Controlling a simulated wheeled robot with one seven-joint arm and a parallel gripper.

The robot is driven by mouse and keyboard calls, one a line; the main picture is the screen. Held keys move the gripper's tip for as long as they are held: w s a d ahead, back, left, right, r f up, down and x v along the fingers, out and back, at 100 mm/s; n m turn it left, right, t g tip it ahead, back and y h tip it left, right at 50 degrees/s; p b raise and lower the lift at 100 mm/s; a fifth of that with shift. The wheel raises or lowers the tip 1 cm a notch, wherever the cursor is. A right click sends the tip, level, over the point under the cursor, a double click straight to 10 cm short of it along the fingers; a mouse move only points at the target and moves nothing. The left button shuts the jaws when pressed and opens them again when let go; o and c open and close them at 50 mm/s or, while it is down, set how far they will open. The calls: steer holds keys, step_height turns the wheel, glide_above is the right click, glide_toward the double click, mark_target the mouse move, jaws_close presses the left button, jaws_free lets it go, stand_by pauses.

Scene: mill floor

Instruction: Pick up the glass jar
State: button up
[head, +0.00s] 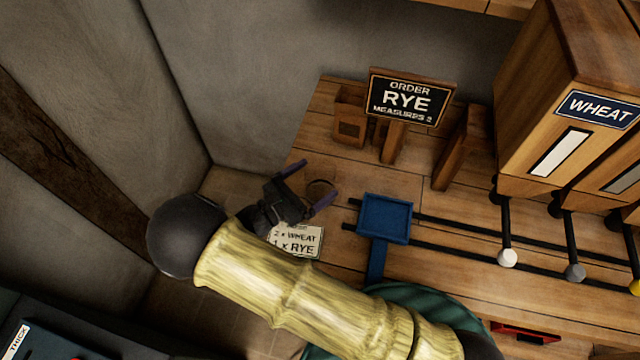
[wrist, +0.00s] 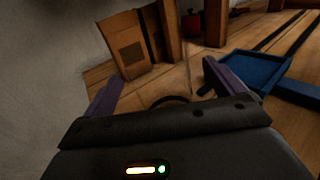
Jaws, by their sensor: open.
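My gripper (head: 314,184) is open above the left end of the wooden bench, its purple-padded fingers spread apart. A thin round rim, which looks like that of the clear glass jar (head: 322,182), shows between the fingers. In the wrist view a dark curved edge of it (wrist: 170,99) lies between the fingers of my gripper (wrist: 160,78). The jar's clear body is hard to make out, and I cannot tell whether the fingers touch it.
A blue tray (head: 385,218) on dark rails is just right of my gripper. A wooden box (head: 349,124) and the ORDER RYE sign (head: 408,97) stand behind. A card (head: 296,241) lies by my gripper. The WHEAT bin (head: 570,110) is at right, the wall at left.

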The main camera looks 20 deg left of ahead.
mark_target(331, 167)
steer(key=x, duration=0.3)
steer(key=shift+w+r, duration=0.1)
steer(key=shift+w, duration=0.1)
steer(key=c, duration=1.2)
steer(key=shift+r, duration=0.1)
step_height(331, 167, up, 10)
steer(key=shift+f+b, duration=0.1)
steer(key=shift+b, duration=0.6)
